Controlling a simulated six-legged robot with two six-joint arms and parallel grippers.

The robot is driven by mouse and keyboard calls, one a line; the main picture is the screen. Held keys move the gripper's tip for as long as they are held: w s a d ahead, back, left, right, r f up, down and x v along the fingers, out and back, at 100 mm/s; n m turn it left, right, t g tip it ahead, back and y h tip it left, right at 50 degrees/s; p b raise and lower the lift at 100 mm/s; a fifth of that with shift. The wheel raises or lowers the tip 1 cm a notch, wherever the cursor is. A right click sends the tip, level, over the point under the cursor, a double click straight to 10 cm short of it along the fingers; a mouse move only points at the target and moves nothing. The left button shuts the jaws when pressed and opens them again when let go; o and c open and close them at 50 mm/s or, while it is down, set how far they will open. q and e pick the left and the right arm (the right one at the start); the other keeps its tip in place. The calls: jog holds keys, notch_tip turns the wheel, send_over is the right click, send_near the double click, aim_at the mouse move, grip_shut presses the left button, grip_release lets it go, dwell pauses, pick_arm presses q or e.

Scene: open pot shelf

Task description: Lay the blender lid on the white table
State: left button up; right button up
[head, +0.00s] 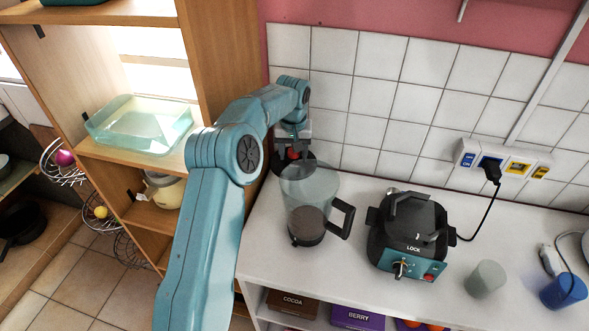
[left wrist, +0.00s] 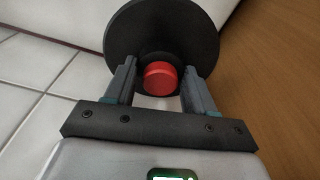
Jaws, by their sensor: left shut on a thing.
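The blender lid is a black disc (left wrist: 125,35) with a red knob. My left gripper (left wrist: 160,82) has its fingers on both sides of the knob and is shut on the lid. In the head view the lid (head: 300,165) shows under my left gripper (head: 292,150), at the back left of the white table (head: 262,240). The clear blender jar (head: 312,195) partly covers it there. I cannot tell whether the lid touches the table. My right gripper is not in view.
The jar, with a black handle, stands upright just in front of the lid. A wooden shelf (head: 222,60) is at left. The table's front left is clear.

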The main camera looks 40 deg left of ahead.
pick_arm(q)
notch_tip(320, 180, down, 6)
jog(key=shift+p, duration=0.35)
jog(key=shift+s+d, duration=0.1)
jog(key=shift+s, duration=0.05)
jog(key=shift+f, duration=0.1)
jog(key=o, duration=1.1)
jog(key=shift+f, duration=0.1)
jog(key=shift+c, duration=0.2)
jog(key=shift+r, duration=0.2)
jog(key=r, duration=0.8)
jog(key=s+d+r+b, duration=0.1)
jog(key=r, duration=0.3)
jog(key=shift+r, duration=0.1)
